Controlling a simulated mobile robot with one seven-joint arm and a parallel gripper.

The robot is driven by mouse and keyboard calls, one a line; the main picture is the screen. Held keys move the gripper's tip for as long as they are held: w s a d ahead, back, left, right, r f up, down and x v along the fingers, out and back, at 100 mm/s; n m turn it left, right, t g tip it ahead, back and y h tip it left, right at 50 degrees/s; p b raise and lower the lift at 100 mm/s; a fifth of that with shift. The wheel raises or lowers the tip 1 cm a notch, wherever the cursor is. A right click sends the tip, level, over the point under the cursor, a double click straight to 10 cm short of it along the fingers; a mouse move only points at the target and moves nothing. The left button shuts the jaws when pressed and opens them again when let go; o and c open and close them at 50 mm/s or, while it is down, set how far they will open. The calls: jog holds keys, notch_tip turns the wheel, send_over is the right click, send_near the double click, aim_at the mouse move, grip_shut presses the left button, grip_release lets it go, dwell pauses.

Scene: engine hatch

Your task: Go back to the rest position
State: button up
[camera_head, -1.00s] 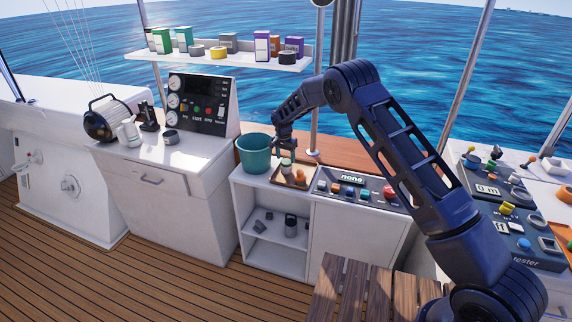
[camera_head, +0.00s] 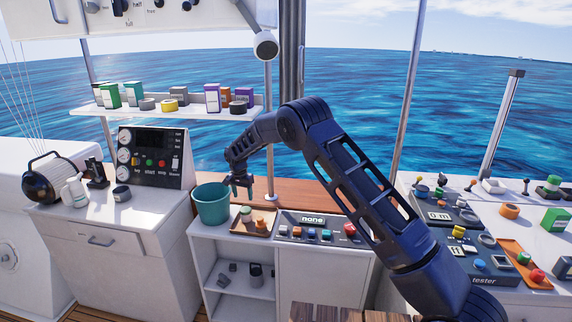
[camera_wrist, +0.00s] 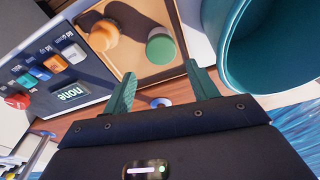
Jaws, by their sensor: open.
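My gripper (camera_head: 243,190) hangs over the low cabinet between the teal bucket (camera_head: 211,204) and the small brown tray (camera_head: 250,232). In the wrist view my gripper (camera_wrist: 163,88) has its two green fingers spread apart with nothing between them. Beyond the fingers, the tray (camera_wrist: 141,69) holds an orange knobbed piece (camera_wrist: 98,36) and a green-topped round piece (camera_wrist: 161,46). The bucket is close beside the right finger in that view.
A panel reading "none" (camera_head: 314,219) with several coloured buttons stands right of the tray. A shelf (camera_head: 170,112) with boxes and tapes is behind, near a vertical pole (camera_head: 269,130). A tester unit (camera_head: 478,262) and other small parts lie on the right counter.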

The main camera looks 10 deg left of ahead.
jog(key=w+d+r, duration=0.3)
jog(key=d+r, duration=1.5)
jog(key=d, duration=0.1)
jog(key=s+d+r, duration=0.4)
jog(key=d+r, duration=0.2)
jog(key=d, duration=0.3)
jog(key=s+d+r+t+y, duration=0.1)
jog(key=s+d+r, duration=0.4)
jog(key=d, duration=0.5)
jog(key=s+d+r, duration=0.4)
jog(key=d+r, duration=0.2)
jog(key=d, duration=0.3)
jog(key=s+d+f+n+t, duration=0.1)
jog(key=s+d, duration=0.8)
jog(key=s, duration=0.5)
jog(key=s+d+f+t, duration=0.1)
jog(key=s+d+f, duration=0.1)
jog(key=s+d, duration=0.7)
jog(key=s, duration=0.5)
jog(key=shift+n+h, duration=0.4)
